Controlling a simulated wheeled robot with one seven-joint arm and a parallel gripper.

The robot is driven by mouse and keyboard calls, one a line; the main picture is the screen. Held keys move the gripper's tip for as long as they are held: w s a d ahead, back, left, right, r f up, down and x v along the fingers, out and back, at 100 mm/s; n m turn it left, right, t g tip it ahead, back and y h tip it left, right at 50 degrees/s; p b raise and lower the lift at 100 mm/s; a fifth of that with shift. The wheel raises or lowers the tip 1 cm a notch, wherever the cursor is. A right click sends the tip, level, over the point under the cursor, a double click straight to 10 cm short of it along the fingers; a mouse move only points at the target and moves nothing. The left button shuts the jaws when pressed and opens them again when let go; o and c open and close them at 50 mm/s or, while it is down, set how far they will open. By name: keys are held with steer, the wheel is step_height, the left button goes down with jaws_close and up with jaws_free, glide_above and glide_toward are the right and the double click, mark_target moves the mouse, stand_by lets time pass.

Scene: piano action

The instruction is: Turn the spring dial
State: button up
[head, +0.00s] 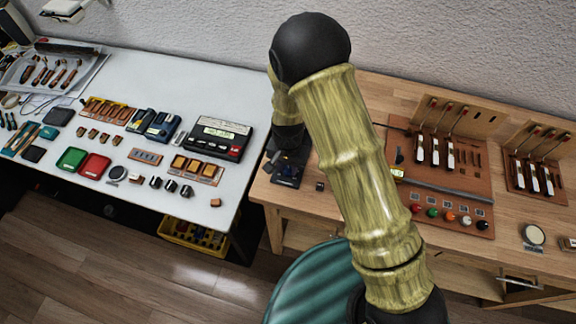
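A brown piano action board (375,150) lies on the wooden bench, mostly right of my arm. It carries several upright hammer-like parts with white lower ends (435,150). A small dark knob-like part (399,157) sits at its left side, above a small lit display (397,174); I cannot tell whether this is the spring dial. My yellow-green arm crosses the board and hides part of it. My gripper (289,165) seems to be the dark end of the arm, low over the bench's left end. Its fingers cannot be made out.
Several coloured knobs (433,213) line the board's front edge. A second, smaller board (535,165) and a round pale-faced object (533,235) are at the right. A white table (165,75) at the left holds meters, trays and small parts.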

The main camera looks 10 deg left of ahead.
mark_target(288, 169)
steer(key=c, duration=0.3)
steer(key=shift+m+p, duration=0.3)
steer(key=shift+m, duration=1)
steer(key=o, duration=1)
steer(key=shift+r, duration=0.1)
step_height(288, 169, up, 17)
steer(key=b, duration=0.1)
steer(key=shift+r+b, duration=0.15)
steer(key=shift+b, duration=0.15)
